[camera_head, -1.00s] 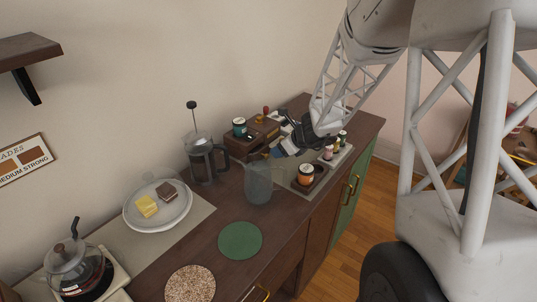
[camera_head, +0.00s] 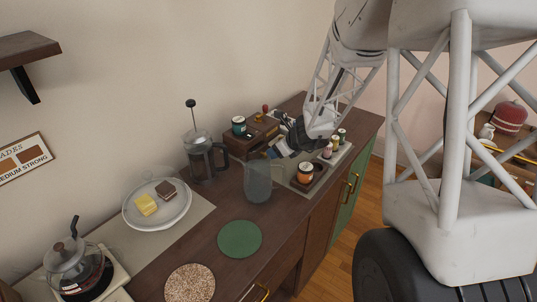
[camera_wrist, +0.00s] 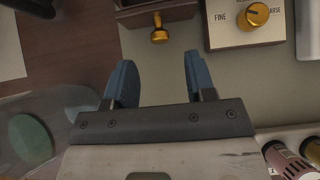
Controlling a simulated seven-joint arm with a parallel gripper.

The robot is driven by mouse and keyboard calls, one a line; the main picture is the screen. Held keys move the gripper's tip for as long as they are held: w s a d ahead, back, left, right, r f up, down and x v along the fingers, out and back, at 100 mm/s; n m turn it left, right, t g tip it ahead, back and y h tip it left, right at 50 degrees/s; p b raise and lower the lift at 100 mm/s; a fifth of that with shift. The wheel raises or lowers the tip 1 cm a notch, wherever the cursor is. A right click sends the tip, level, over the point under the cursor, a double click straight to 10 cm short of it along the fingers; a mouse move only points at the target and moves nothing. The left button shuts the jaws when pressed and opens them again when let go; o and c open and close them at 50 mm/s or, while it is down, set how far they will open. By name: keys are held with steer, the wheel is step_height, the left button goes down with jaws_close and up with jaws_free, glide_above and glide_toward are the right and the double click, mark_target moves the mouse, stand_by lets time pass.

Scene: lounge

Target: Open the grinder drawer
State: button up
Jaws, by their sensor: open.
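The wooden grinder box (camera_head: 235,144) stands at the back of the counter, partly hidden by my arm in the head view. In the wrist view a dark wooden drawer front (camera_wrist: 182,12) with a brass knob (camera_wrist: 159,30) shows at the top edge. Beside it is a panel marked FINE and COARSE (camera_wrist: 226,34) with a brass dial (camera_wrist: 257,14). My gripper (camera_wrist: 160,72) is open and empty, its blue fingers apart. The knob lies ahead of the gap between the fingertips and is not touched. Whether the drawer is fully closed cannot be told.
A clear pitcher (camera_head: 257,183) stands close to my gripper on the near side. A French press (camera_head: 203,160) stands to the left. A tray with small jars (camera_head: 305,173) lies to the right. A green mat (camera_head: 239,239) lies on the counter.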

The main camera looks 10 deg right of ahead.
steer(key=shift+x, duration=2.65)
jaws_close()
